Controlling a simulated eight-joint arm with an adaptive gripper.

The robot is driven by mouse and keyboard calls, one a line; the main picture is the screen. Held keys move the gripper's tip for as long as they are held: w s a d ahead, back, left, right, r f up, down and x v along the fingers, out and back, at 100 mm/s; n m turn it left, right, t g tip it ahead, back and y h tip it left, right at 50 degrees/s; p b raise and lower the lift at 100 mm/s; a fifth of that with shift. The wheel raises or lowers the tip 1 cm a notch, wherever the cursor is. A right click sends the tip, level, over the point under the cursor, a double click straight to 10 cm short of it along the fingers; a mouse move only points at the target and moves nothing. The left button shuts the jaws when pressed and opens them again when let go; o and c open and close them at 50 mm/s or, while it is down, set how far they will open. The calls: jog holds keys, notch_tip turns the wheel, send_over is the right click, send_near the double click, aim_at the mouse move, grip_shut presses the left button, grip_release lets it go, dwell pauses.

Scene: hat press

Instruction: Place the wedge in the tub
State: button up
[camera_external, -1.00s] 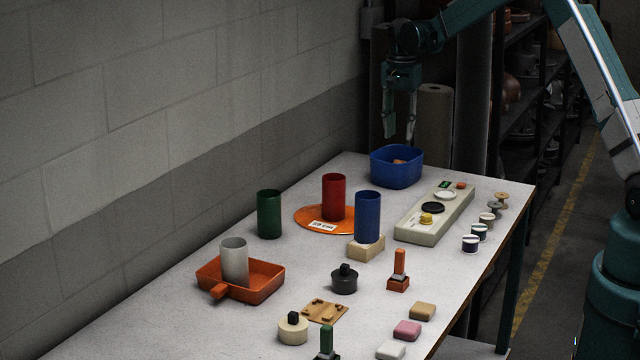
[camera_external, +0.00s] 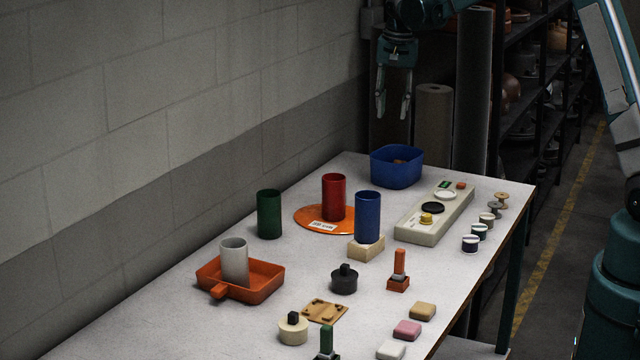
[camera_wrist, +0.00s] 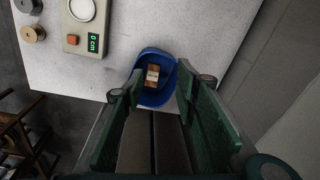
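The blue tub (camera_external: 397,172) stands at the far end of the table. An orange-brown block, likely the wedge (camera_external: 399,162), lies inside it; only its top shows over the rim. In the wrist view the block (camera_wrist: 153,75) lies on the floor of the tub (camera_wrist: 150,98), with a pale label on it. My gripper (camera_external: 393,113) hangs above and beyond the tub, clear of it. Its fingers are apart with nothing between them, and both fingers show in the wrist view (camera_wrist: 157,100).
A pale panel (camera_external: 437,215) with a small green display stands right of the tub. Red (camera_external: 334,197), blue (camera_external: 368,216) and green (camera_external: 269,214) cylinders stand nearer the camera. An orange tray (camera_external: 262,289) is at the left. A wall runs along the table's left side.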

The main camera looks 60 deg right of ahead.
jog(key=s+a+r+n+t, duration=0.1)
jog(key=s+a+r+n, duration=0.1)
jog(key=s+a+r, duration=0.45)
jog(key=s+a+r+n+t, duration=0.1)
jog(key=s+a+r+n, duration=0.2)
jog(key=a, duration=0.7)
jog(key=s+a+r+n+t, duration=0.1)
jog(key=s+a+r+n, duration=0.1)
jog(key=s+a+r, duration=0.45)
jog(key=s+a+f+n+t, duration=0.1)
jog(key=s+a+f+n, duration=0.2)
jog(key=s+a, duration=0.6)
jog(key=s+a+f+n+t, duration=0.2)
jog(key=s+a+n, duration=0.3)
jog(key=s+a, duration=0.4)
jog(key=shift+s+a+f+y, duration=0.3)
jog(key=shift+s+f, duration=0.6)
jog(key=shift+s, duration=1.05)
jog(key=shift+f+b, duration=1.45)
jog(key=shift+b, duration=0.05)
